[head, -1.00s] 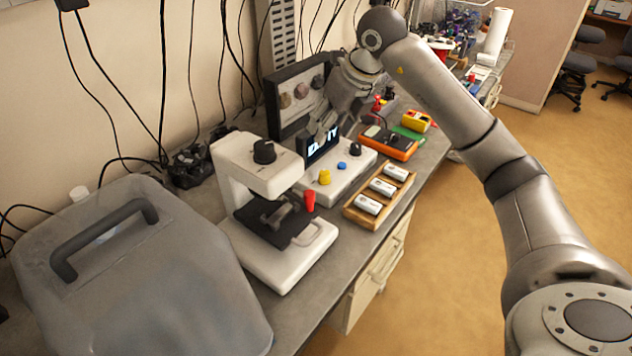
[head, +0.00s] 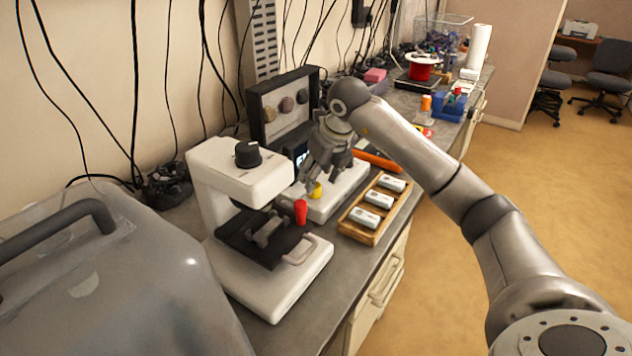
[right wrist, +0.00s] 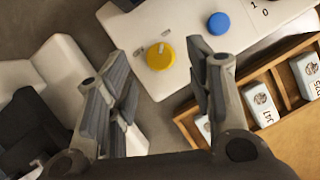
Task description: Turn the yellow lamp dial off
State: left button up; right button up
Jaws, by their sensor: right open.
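The yellow dial (head: 316,190) sits on the front left of a white control box (head: 346,186). In the right wrist view the dial (right wrist: 160,55) shows a pointer mark, with small marks on the panel (right wrist: 120,25) beside it. My right gripper (head: 323,181) is open and empty, pointing down close over the dial. In the right wrist view the dial appears between the fingertips (right wrist: 157,52); I cannot tell whether they touch it. My gripper hides part of the box and its display. My left gripper is not in view.
A white microscope (head: 240,175) with a red knob (head: 300,211) stands just left of the box. A wooden tray (head: 357,236) with white blocks lies to its right. A blue button (right wrist: 218,23) is near the dial. A dark panel (head: 262,108) stands behind.

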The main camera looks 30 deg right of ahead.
jog(key=shift+x, duration=1.8)
jog(key=c, duration=1)
